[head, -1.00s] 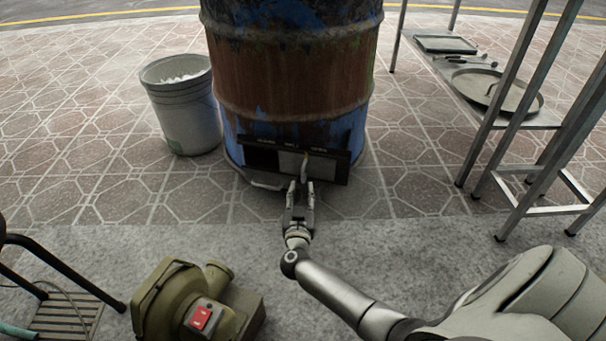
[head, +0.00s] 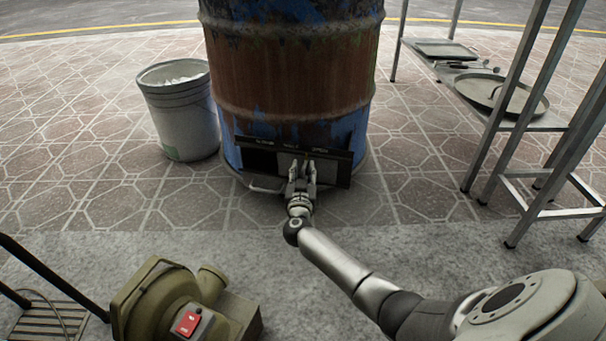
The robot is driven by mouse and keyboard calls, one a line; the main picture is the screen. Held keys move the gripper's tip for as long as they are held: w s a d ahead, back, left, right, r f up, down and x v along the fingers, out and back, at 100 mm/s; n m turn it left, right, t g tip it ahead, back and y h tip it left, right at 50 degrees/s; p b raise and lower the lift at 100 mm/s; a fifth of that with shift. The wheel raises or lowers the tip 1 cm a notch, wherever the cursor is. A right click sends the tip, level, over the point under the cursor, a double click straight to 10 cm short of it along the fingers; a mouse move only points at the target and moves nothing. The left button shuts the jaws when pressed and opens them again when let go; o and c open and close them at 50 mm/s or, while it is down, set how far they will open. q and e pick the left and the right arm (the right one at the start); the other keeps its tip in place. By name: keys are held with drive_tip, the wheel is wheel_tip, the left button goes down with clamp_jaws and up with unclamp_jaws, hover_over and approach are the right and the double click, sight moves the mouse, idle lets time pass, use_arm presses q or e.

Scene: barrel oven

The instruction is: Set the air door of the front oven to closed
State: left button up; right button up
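The front oven is a rusty blue and brown barrel (head: 290,75) standing upright on the paving. Low on its front is a dark air door frame (head: 335,170), with blurred lettering along its top edge. A black area (head: 262,161) shows at the left of the frame, beside a grey plate (head: 284,163). My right gripper (head: 302,166) is in front of the middle of the frame, its fingers apart and pointing at it. The small handle is largely hidden by the fingers; I cannot tell whether they touch it. My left gripper is out of view.
A metal bin (head: 182,115) stands left of the barrel. A green blower (head: 160,305) with a red switch is at the lower left. A metal rack (head: 545,125) with a tray and a round lid stands at the right. Paving between barrel and rack is clear.

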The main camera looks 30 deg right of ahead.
drive_tip(key=shift+c, duration=0.4)
clamp_jaws()
